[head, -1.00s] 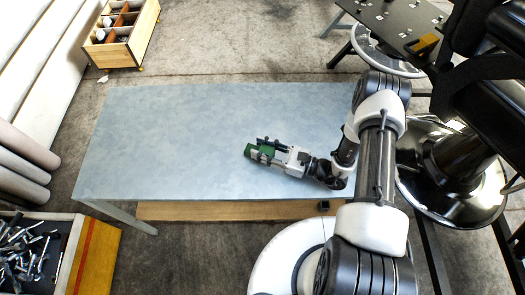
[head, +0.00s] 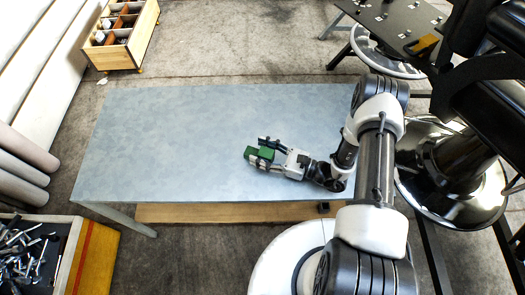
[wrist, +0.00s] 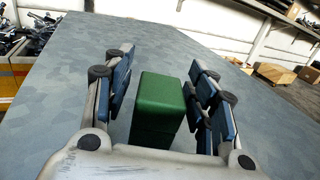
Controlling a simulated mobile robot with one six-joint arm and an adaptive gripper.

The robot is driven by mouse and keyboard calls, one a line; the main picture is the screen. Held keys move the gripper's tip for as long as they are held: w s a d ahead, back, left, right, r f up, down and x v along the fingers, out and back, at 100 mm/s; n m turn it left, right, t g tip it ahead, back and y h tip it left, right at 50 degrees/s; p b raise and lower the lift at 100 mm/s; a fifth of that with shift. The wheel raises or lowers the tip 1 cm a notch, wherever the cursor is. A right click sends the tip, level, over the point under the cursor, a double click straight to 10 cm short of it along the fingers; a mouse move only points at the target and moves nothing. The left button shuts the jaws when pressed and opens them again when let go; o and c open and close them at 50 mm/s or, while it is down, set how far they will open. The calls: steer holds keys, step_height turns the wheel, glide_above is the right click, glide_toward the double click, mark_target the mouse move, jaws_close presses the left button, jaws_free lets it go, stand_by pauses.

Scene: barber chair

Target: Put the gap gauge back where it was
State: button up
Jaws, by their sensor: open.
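The green block, which I take to be the gap gauge (head: 262,153), stands on the grey-blue table near its middle. In the wrist view the gauge (wrist: 158,105) is upright between my two fingers, with a gap visible on both sides. My gripper (head: 258,150) is open around it, low over the table. The wrist view shows the gripper (wrist: 161,80) with blue finger pads on either side of the gauge. The lower near part of the gauge is hidden by the gripper body.
The table top (head: 160,140) is otherwise bare, with free room left of the gripper. A tool drawer (head: 90,255) is at lower left and a wooden box (head: 120,50) at upper left. A black barber chair (head: 470,160) stands at the right.

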steer(key=shift+r, duration=0.1)
steer(key=shift+d+r+p, duration=0.1)
steer(key=shift+r+p, duration=0.05)
steer(key=shift+p, duration=0.15)
steer(key=p+v, duration=0.1)
steer(key=v, duration=1)
steer(key=shift+p, duration=0.35)
steer(key=shift+s+d, duration=0.3)
steer(key=shift+d, duration=0.05)
